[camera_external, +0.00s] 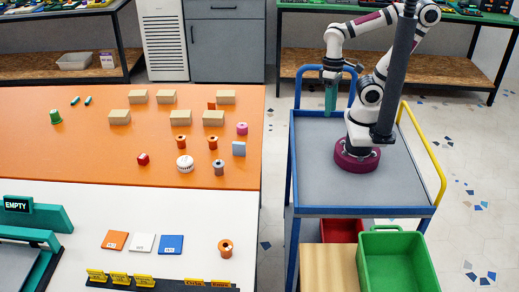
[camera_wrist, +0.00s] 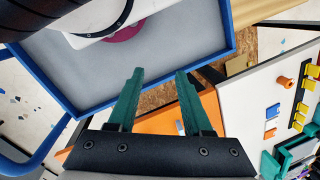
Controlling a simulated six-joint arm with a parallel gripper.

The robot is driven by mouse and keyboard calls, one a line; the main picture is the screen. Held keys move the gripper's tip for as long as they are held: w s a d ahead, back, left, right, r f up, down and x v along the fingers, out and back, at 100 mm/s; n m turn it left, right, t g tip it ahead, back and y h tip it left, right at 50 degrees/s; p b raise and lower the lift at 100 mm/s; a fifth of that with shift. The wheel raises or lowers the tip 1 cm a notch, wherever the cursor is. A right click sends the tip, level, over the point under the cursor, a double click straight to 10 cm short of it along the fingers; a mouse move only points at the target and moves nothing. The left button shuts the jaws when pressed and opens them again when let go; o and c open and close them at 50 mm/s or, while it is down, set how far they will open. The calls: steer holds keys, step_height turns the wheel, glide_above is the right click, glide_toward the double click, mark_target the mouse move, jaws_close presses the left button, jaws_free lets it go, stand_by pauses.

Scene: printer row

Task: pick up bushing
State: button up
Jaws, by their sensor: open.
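Several small flanged, spool-like parts could be the bushing; I cannot tell which. In the external view, two orange ones (camera_external: 181,142) (camera_external: 213,142) and a grey one (camera_external: 219,168) stand on the orange table (camera_external: 70,150). Another orange flanged part (camera_external: 225,248) stands on the white table (camera_external: 190,205); an orange part shows in the wrist view (camera_wrist: 286,82). My gripper (camera_external: 330,98) is open and empty, its green fingers pointing down over the left side of the cart, far from these parts. Both fingers also show apart in the wrist view (camera_wrist: 160,75).
The blue-framed cart (camera_external: 315,185) stands right of the tables, across a floor gap. Several tan blocks (camera_external: 138,97), a white round part (camera_external: 185,164), a pink part (camera_external: 242,128) and a green part (camera_external: 55,117) share the orange table. Colored tiles (camera_external: 171,244) lie on the white table.

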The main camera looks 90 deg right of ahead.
steer(key=shift+o, duration=0.2)
steer(key=o, duration=0.3)
steer(key=shift+o, duration=0.2)
steer(key=w+a+r+n, duration=0.1)
steer(key=w+r+n, duration=0.1)
steer(key=w, duration=0.7)
steer(key=w+a+r+n, duration=0.1)
steer(key=w+r, duration=0.1)
steer(key=w, duration=0.7)
steer(key=n+h, duration=0.2)
steer(key=n, duration=0.1)
glide_above(218, 163)
step_height(218, 163, down, 8)
steer(key=shift+w+a, duration=0.2)
steer(key=shift+a, duration=0.15)
steer(key=f, duration=1.5)
steer(key=shift+s+d+f, duration=0.25)
